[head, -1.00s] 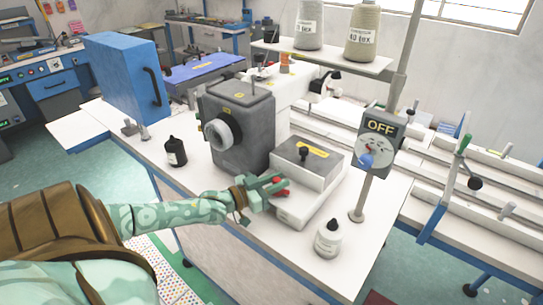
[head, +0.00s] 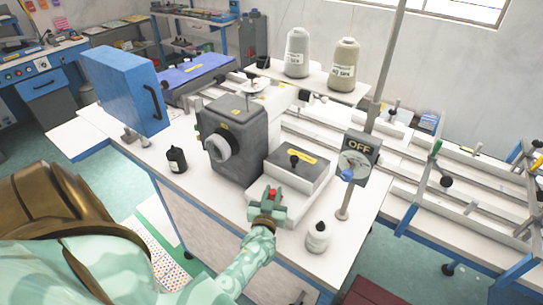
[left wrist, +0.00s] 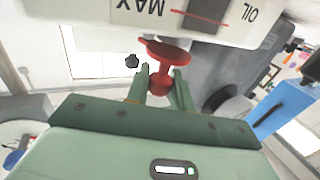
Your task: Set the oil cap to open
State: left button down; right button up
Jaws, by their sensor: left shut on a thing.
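The red oil cap (left wrist: 165,62) shows in the left wrist view as a flanged knob against a white housing (left wrist: 120,15) marked MAX and OIL with a red line. The fingers of my left gripper (left wrist: 158,88) are on either side of the knob, shut on it. In the head view, my left gripper (head: 267,202) is at the near side of the white machine base (head: 294,212), with a bit of red (head: 272,191) showing between its fingers. The gripper hides most of the cap there. My right gripper is not in view.
A post carries an OFF switch box (head: 357,160). A blue box (head: 125,90) stands at the table's left.

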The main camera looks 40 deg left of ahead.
pick_arm(q)
jog(key=shift+n+g+y, duration=0.3)
jog(key=shift+y, duration=0.1)
jog(key=c, duration=1.3)
grip_release()
jog(key=shift+o, duration=0.2)
